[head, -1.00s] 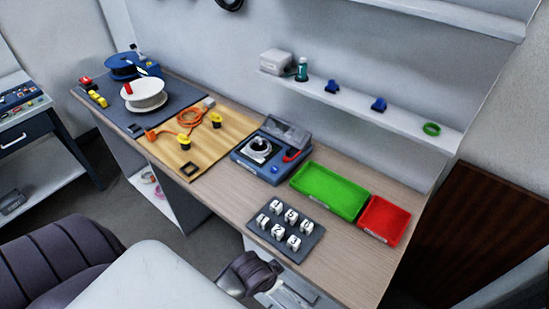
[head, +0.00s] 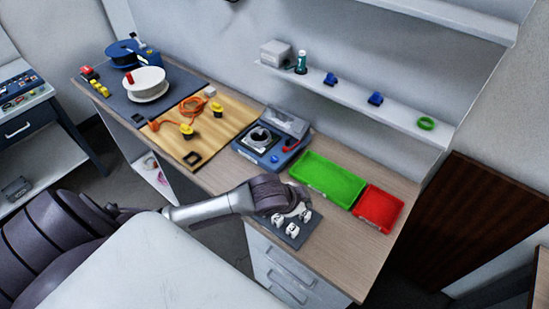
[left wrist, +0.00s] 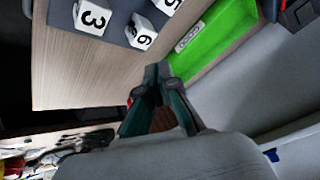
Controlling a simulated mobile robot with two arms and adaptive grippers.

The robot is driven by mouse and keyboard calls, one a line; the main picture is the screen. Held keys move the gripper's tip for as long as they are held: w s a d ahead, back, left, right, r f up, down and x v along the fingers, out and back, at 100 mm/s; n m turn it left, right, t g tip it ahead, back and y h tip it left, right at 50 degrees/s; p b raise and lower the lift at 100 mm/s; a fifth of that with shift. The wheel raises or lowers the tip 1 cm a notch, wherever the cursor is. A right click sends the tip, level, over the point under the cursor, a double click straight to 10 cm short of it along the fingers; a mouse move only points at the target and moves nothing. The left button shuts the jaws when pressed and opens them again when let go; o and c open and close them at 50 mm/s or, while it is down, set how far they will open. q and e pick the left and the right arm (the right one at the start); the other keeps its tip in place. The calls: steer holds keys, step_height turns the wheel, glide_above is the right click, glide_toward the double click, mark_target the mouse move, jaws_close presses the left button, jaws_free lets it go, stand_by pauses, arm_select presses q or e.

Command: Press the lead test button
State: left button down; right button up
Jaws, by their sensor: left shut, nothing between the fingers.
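The blue tester (head: 250,154) stands on the bench against the wall side, with a round grey coil in its dark recess, a red part at its right and a small blue button (head: 274,159) on its front face. Which control is the lead test button is not readable. My left gripper (head: 284,192) is over the mat of number cubes, nearer the bench front than the tester and apart from it. It hides several cubes. In the left wrist view its green-grey fingers (left wrist: 156,74) are together and empty. My right gripper is not in view.
The dark mat (head: 293,241) carries white number cubes. A green tray (head: 327,177) and a red tray (head: 378,208) lie to the right. A wooden board (head: 205,140) with orange cable and yellow parts lies left. A wall shelf (head: 350,92) hangs above.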

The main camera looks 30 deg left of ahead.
arm_select(q)
steer(key=w+a+r+t+y, duration=0.1)
steer(key=w+a+r, duration=0.1)
steer(key=w+a, duration=0.5)
step_height(320, 180, up, 4)
steer(key=t+y, duration=0.1)
glide_above(274, 160)
steer(key=shift+a+f, duration=0.1)
steer(key=shift+a, duration=0.05)
steer(key=shift+f, duration=0.15)
step_height(274, 160, down, 8)
steer(key=b, duration=0.8)
steer(key=shift+f, duration=0.3)
steer(key=shift+f, duration=0.2)
steer(key=shift+f, duration=0.25)
